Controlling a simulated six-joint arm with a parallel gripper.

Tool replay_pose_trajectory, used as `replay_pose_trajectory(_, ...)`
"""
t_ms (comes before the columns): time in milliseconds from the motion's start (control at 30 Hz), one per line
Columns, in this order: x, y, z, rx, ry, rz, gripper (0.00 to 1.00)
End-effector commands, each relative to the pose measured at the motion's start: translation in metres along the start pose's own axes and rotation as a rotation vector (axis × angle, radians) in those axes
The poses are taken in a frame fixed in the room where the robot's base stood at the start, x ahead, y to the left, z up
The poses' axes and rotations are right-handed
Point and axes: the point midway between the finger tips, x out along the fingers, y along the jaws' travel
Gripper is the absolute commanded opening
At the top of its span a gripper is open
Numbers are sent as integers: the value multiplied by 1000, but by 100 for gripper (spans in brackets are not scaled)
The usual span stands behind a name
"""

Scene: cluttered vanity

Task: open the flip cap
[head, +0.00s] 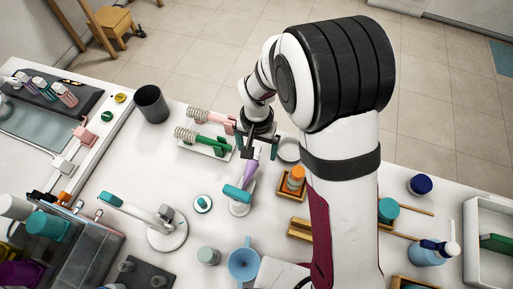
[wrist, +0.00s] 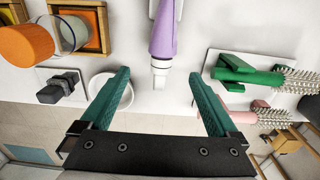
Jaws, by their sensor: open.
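A purple tube (wrist: 164,32) with a white cap (wrist: 160,72) at its near end shows at the top middle of the wrist view. In the head view the purple tube (head: 250,171) is tilted, beside a teal-topped white stand (head: 238,203). I cannot tell whether the white cap's lid is shut. My gripper (wrist: 161,80) is open with its two teal fingers wide apart; the cap appears between and just beyond the fingertips, touching neither. In the head view my gripper (head: 257,146) is at the tube's upper end, which it partly hides.
A white tray (head: 205,146) with green and pink brushes lies to the gripper's left in the head view. A round white dish (head: 289,149) and an orange bottle (head: 296,178) in a wooden tray are to its right. A dark cup (head: 151,104) stands farther left.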

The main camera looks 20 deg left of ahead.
Motion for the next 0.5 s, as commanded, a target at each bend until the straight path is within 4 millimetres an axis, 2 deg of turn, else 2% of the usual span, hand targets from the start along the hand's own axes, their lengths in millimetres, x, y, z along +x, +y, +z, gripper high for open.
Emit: replay_pose_trajectory(500, -56, 0, -1, -1, 3, -2, 96)
